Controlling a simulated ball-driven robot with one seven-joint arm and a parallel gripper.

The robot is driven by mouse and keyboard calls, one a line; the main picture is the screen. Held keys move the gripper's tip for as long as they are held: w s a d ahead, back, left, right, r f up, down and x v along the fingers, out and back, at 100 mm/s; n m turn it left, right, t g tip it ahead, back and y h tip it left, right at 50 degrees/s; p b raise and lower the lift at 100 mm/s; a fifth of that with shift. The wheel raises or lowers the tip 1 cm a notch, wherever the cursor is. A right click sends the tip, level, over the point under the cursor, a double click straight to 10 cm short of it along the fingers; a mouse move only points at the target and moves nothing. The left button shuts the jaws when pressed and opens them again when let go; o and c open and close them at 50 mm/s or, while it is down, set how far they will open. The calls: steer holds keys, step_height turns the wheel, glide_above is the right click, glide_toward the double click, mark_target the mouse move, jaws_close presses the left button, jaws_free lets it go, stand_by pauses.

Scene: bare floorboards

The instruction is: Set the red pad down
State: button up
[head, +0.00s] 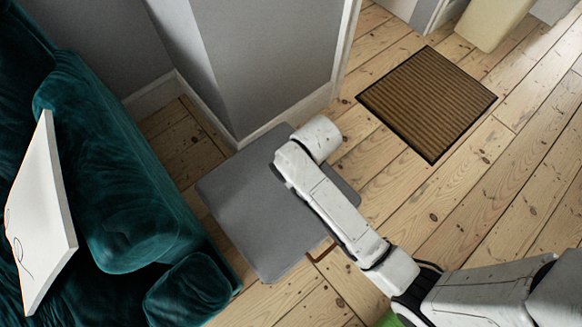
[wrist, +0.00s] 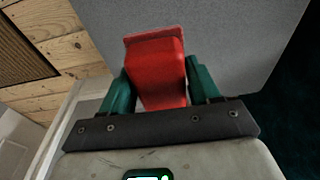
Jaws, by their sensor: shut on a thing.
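The red pad (wrist: 155,75) is a small block in the wrist view, held between the two dark green fingers of my gripper (wrist: 160,82). My gripper is shut on it. A grey flat surface (wrist: 235,35) lies beyond the pad; I cannot tell whether the pad touches it. In the head view this looks like a grey table top (head: 240,215) with rounded corners. My white arm reaches over its right part and hides some of it. The pad and my gripper do not show in the head view.
A teal velvet sofa (head: 125,200) stands close on the left, with a white flat panel (head: 42,215) on it. A grey wall corner (head: 265,60) rises behind the table. A brown ribbed doormat (head: 428,100) lies on the floorboards (head: 460,190). The table's left part looks bare.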

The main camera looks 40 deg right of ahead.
steer(key=w+f, duration=0.1)
steer(key=w+f+b, duration=0.1)
steer(key=w+f, duration=0.1)
steer(key=f, duration=0.1)
steer(key=shift+a+b, duration=0.25)
steer(key=shift+b, duration=0.05)
steer(key=shift+w+f+b, duration=0.15)
steer(key=shift+f+b, duration=0.4)
steer(key=shift+f, duration=0.3)
steer(key=shift+w+f+b, duration=0.1)
steer(key=shift+f+b, duration=0.4)
steer(key=shift+f, duration=0.35)
steer(key=shift+f, duration=0.15)
steer(key=o, duration=0.9)
steer(key=shift+o, duration=0.2)
steer(key=r+p, duration=0.1)
steer(key=r, duration=0.3)
steer(key=s+r+p, duration=0.1)
steer(key=r+p, duration=0.1)
steer(key=r, duration=0.2)
steer(key=r+p, duration=0.2)
steer(key=r, duration=0.2)
steer(key=shift+s+r, duration=0.1)
steer(key=shift+s, duration=0.3)
